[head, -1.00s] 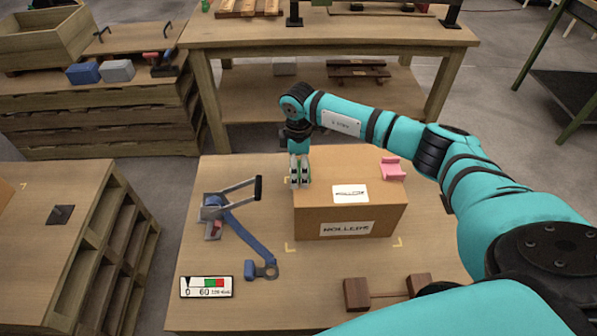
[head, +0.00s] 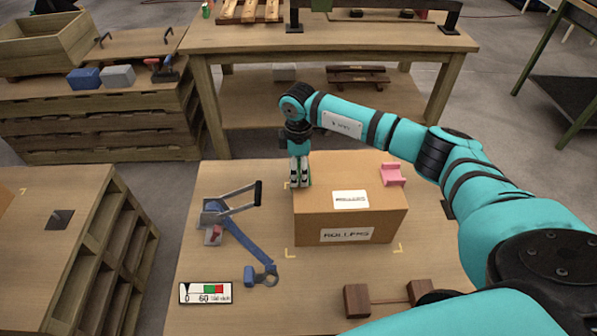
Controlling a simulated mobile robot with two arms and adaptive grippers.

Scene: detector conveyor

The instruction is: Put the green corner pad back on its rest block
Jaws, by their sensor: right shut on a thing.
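My right gripper (head: 299,181) points down at the back left corner of the cardboard box (head: 315,219). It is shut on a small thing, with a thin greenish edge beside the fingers. I take it to be the green corner pad, but the fingers hide most of it. I cannot tell whether it touches the box. Two dark brown blocks (head: 357,301) stand at the table's front with a thin bar between them. I cannot tell whether one is the rest block. My left gripper is not in view.
A pink corner pad (head: 392,174) sits on the box's back right corner. A blue and grey lever tool (head: 240,232) lies left of the box. A gauge card (head: 205,292) is at the front left. A workbench (head: 330,40) stands behind.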

